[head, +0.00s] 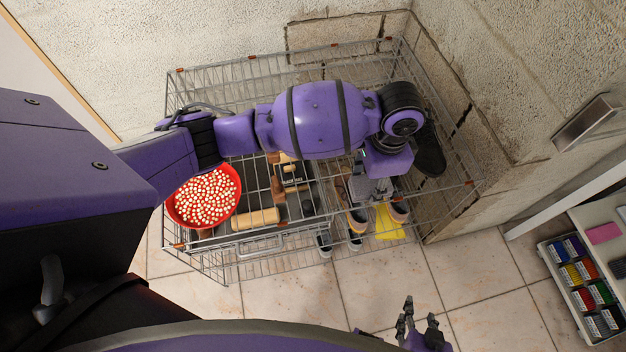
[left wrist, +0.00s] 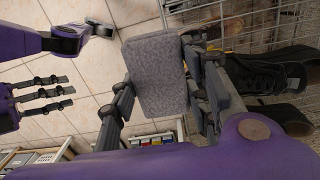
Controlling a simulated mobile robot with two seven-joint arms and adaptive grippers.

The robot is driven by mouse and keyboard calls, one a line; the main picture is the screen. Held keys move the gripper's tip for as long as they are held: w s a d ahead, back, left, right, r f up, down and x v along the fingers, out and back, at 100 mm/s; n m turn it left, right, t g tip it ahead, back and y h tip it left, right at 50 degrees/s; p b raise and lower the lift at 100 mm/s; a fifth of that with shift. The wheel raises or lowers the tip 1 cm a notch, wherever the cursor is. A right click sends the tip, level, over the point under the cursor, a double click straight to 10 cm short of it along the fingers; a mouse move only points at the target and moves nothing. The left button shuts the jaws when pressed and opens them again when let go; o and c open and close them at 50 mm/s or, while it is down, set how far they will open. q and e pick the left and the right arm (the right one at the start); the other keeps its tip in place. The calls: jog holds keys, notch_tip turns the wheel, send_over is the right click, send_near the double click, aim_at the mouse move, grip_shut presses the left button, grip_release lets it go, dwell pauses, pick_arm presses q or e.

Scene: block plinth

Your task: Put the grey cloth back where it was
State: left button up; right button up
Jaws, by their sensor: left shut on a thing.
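The grey cloth (left wrist: 157,75) is a folded, speckled, rounded rectangle in the left wrist view. It lies between the fingers of my left gripper (left wrist: 165,92), which is shut on it. In the head view my left gripper (head: 358,186) is over the right part of the wire rack (head: 235,72), and my arm hides part of what is beneath. My right gripper (head: 418,323) is low in the head view, in front of the rack, with its fingers spread and empty. It also shows at the left of the left wrist view (left wrist: 45,92).
A red bowl (head: 176,211) of pale pieces, a tan block (head: 255,218) and a dark tray are at the rack's left. Shoes (head: 430,152) and a yellow item (head: 389,222) are at its right. A stone wall stands behind. An organiser (head: 567,297) is far right. Floor in front is clear.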

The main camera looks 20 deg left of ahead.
pick_arm(q)
jog(key=shift+s+a+f, duration=0.1)
jog(key=shift+s+a, duration=0.05)
jog(key=shift+a, duration=0.4)
jog(key=w+a+f, duration=0.4)
jog(key=a, duration=0.4)
send_over(322, 179)
jog(key=d, duration=0.1)
jog(key=shift+n, duration=0.3)
jog(key=f, duration=0.4)
jog(key=shift+s+d+f+b, duration=0.15)
jog(key=shift+s+b, duration=0.15)
jog(key=shift+s, duration=0.05)
jog(key=shift+w+a+f, duration=0.3)
jog(key=shift+a+f, duration=0.2)
jog(key=shift+f, duration=0.15)
jog(key=shift+w+a+f+b, duration=0.1)
jog(key=shift+f+b, duration=0.2)
jog(key=shift+f, duration=1.35)
jog(key=shift+f, duration=0.1)
jog(key=o, duration=1.3)
